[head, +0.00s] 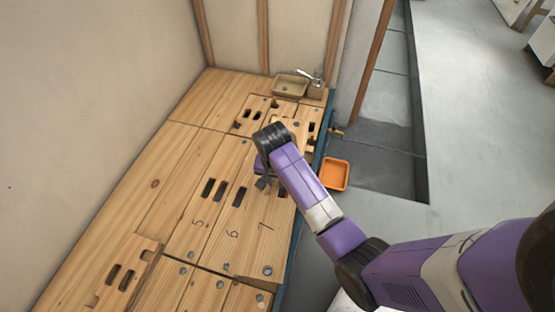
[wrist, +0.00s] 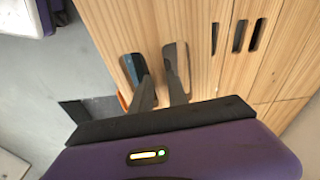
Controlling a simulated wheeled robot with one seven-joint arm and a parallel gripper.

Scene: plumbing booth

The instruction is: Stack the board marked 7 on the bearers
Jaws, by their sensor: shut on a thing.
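The board marked 7 (head: 262,232) is a long pale wood plank at the right side of the deck, next to the board marked 6 (head: 232,215) and the board marked 5 (head: 200,205). My gripper (head: 263,184) is over the board marked 7, and my wrist partly hides its far part. In the wrist view my gripper (wrist: 160,92) has its two fingers at two dark slots of that board (wrist: 150,28), shut on the wood between them. I cannot tell whether the board is lifted. No bearers can be made out.
A blue edge (head: 296,238) runs along the deck's right side. An orange tray (head: 335,173) is on the floor beyond it. A tan basin (head: 290,86) stands at the back. A short slotted board (head: 122,262) lies front left. Walls close the left and back.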

